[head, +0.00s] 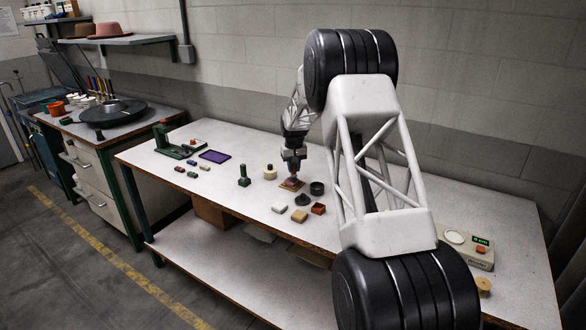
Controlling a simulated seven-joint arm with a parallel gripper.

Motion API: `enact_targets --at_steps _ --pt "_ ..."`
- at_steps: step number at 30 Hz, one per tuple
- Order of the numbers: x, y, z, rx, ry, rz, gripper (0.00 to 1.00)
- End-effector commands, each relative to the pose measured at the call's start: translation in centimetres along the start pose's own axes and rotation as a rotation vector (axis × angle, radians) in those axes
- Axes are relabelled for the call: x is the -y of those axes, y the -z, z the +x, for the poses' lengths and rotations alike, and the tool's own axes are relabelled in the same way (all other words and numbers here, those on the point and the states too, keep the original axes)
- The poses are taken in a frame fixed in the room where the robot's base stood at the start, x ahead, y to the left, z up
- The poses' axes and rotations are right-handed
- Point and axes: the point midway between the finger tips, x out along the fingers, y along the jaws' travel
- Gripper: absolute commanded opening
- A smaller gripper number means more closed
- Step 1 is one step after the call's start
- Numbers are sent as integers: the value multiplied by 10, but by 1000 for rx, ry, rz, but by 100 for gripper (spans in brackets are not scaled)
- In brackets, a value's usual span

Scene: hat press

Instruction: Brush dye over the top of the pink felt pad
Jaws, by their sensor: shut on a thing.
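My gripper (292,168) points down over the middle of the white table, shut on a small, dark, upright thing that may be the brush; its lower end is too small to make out. Directly under it lies a small pinkish pad (291,184) on a tan base, partly hidden by the held thing. I cannot tell whether the held thing touches the pad. A flat tray with a purple inside (214,156), perhaps the dye, lies further left on the table.
A dark green stamp-like piece (244,176), a cream pot (270,172), a black ring (317,188), a dark cone (303,199) and several small blocks (299,215) stand close around the pad. A green press (175,145) stands at the far left. A scale (466,248) is at right.

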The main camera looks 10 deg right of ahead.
Motion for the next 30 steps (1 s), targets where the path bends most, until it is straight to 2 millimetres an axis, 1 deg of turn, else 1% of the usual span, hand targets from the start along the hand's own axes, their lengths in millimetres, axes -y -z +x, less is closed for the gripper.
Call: enact_targets --at_steps 8,10,11,12,30 --pt "-16 15 0 -1 0 1 0" --pt "-15 14 -6 -1 0 0 0" --pt "-15 15 -16 -4 0 0 0" --pt "-15 14 -20 -1 0 0 0" --pt "-14 14 -72 -1 0 0 0"
